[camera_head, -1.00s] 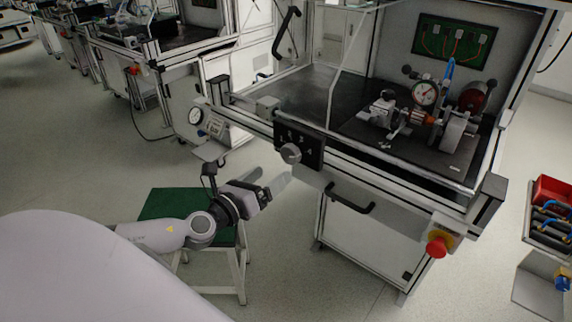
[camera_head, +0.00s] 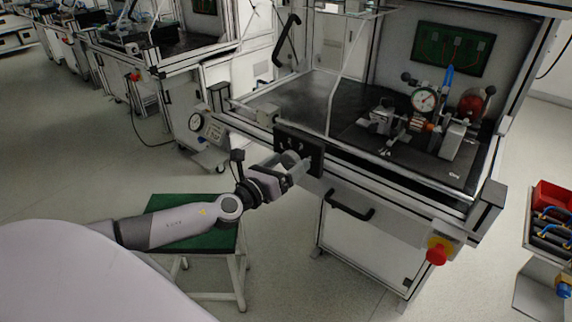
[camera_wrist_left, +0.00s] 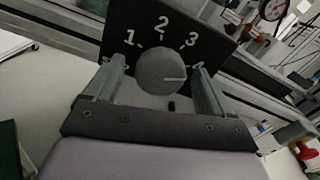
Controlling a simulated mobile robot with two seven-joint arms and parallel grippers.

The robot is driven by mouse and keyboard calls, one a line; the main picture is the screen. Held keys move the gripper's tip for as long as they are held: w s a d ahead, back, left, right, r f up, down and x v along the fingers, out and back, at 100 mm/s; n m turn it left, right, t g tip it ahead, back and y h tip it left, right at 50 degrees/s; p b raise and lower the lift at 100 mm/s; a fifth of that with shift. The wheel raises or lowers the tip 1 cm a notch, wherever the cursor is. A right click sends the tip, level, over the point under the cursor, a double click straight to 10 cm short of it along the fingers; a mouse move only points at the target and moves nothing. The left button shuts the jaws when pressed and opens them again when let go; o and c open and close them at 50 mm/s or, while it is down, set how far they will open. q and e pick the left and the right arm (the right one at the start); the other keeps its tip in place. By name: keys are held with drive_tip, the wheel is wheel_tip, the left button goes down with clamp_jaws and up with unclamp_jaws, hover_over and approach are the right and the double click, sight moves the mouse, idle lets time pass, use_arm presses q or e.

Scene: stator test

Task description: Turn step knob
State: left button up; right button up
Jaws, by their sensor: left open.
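The step knob (camera_wrist_left: 161,72) is a round grey dial on a black panel (camera_wrist_left: 184,17) with white numbers, of which 1, 2 and 3 read clearly. Its pointer line points right, toward a mark partly hidden by a finger. My left gripper (camera_wrist_left: 160,77) is open, with one finger on each side of the knob. I cannot tell whether the fingers touch it. In the head view, my left gripper (camera_head: 298,168) is in front of the panel (camera_head: 313,149) and hides much of the knob. My right gripper is not in view.
The panel sits on the front rail of a test bench with a black handle (camera_head: 350,204) below and a red stop button (camera_head: 437,254) at right. A dial gauge (camera_head: 424,99) stands on the bench. A green-topped stool (camera_head: 205,242) is under my left arm.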

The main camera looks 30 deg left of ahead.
use_arm(q)
drive_tip(key=c, duration=1.1)
drive_tip(key=shift+o, duration=0.2)
drive_tip(key=shift+n, duration=0.3)
drive_tip(key=shift+f+n+b, duration=0.1)
drive_tip(key=shift+n+b, duration=0.35)
drive_tip(key=shift+n, duration=0.05)
drive_tip(key=shift+n+b, duration=0.3)
drive_tip(key=shift+n, duration=0.5)
drive_tip(key=n, duration=0.3)
drive_tip(key=shift+b, duration=0.3)
drive_tip(key=shift+n, duration=1.2)
